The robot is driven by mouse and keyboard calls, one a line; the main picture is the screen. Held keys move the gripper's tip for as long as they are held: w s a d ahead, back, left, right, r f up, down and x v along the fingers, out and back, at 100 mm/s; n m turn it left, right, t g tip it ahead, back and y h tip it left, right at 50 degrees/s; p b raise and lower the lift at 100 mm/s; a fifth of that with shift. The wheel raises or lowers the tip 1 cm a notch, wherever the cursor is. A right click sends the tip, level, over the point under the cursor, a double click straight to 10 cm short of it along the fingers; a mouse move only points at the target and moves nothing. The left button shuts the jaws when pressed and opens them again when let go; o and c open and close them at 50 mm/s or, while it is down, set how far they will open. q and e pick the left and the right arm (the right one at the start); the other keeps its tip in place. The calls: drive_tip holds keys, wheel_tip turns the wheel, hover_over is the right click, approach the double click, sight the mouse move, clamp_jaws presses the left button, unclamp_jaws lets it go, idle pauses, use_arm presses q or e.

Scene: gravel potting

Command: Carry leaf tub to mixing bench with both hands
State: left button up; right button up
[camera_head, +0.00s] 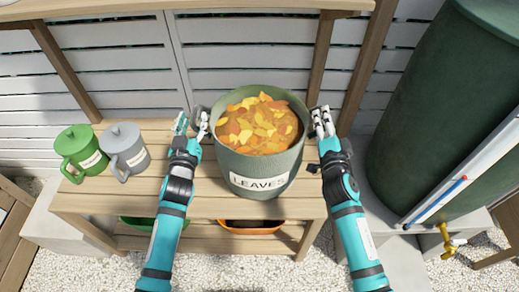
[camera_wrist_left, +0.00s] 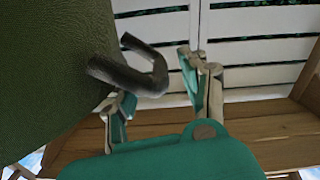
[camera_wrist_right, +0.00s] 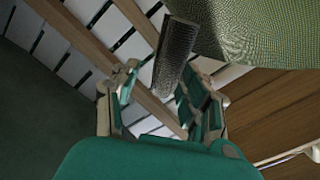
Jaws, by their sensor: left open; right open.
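The leaf tub (camera_head: 245,165), a grey-green round tub labelled LEAVES and filled with yellow and orange leaves, stands upright on a slatted wooden bench (camera_head: 205,207). My left gripper (camera_head: 192,122) is open at its left side. In the left wrist view, the tub's dark hooked handle (camera_wrist_left: 130,72) reaches toward the space between the open fingers (camera_wrist_left: 158,82). My right gripper (camera_head: 321,117) is open at the tub's right side. In the right wrist view, a dark handle (camera_wrist_right: 175,52) lies above and between the open fingers (camera_wrist_right: 158,90). Whether any finger touches a handle I cannot tell.
A green watering can (camera_head: 78,147) and a grey one (camera_head: 125,150) stand at the bench's left. A big dark green barrel (camera_head: 430,110) with a brass tap (camera_head: 449,241) stands at the right. Green and orange trays (camera_head: 250,227) lie below. A shelf (camera_head: 180,8) crosses above.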

use_arm(q)
drive_tip(key=shift+w, duration=1.05)
use_arm(e)
drive_tip(key=shift+w, duration=1.05)
use_arm(q)
clamp_jaws()
use_arm(e)
clamp_jaws()
